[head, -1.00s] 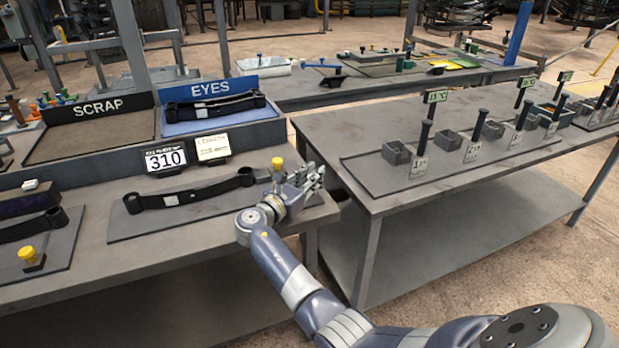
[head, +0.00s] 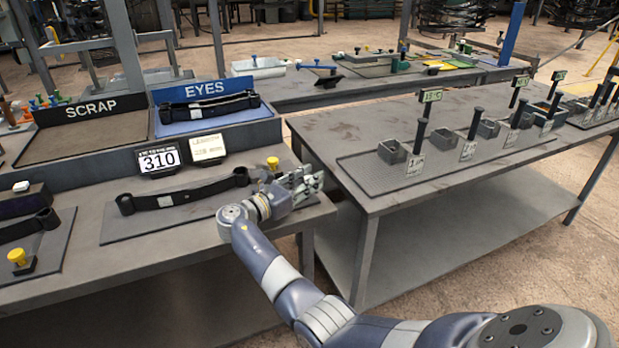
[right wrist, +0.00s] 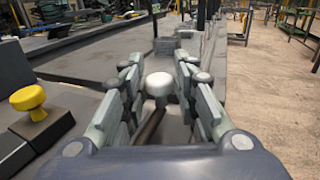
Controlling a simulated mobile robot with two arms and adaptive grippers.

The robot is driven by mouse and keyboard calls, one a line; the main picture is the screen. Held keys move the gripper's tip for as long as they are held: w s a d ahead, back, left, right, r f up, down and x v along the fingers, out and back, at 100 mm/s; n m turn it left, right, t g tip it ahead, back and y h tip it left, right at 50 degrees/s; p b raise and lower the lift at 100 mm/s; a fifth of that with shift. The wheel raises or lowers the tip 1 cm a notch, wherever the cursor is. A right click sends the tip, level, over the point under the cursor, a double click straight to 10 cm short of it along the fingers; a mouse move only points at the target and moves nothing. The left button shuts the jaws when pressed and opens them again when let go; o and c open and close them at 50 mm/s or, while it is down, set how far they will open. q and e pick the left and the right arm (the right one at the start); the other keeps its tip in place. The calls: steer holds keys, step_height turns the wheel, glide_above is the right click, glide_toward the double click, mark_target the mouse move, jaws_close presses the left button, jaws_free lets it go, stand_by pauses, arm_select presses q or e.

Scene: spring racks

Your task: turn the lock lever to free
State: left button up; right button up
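A pale round knob (right wrist: 158,84) on a dark rod (right wrist: 149,127) shows between my right fingers in the right wrist view; it looks like the lock lever. In the head view my gripper hides it. My right gripper (head: 308,183) is over the right end of the left bench, right of a yellow knob (head: 272,163). In the right wrist view my right gripper (right wrist: 160,92) is open, a finger on each side of the pale knob. Contact cannot be told. The yellow knob stands on a dark block at left there (right wrist: 28,98). My left gripper is not in view.
A black strap with eyes (head: 183,194) lies on a grey mat left of the gripper. The SCRAP tray (head: 85,137) and blue EYES tray (head: 207,122) stand behind it. A second table (head: 345,160) with upright black handles stands at right, across a gap.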

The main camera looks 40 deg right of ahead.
steer(key=shift+o, duration=0.2)
steer(key=shift+a+r, duration=0.1)
steer(key=shift+r, duration=0.05)
steer(key=a, duration=0.4)
steer(key=s+a, duration=0.1)
steer(key=a, duration=0.7)
steer(key=shift+s, duration=0.35)
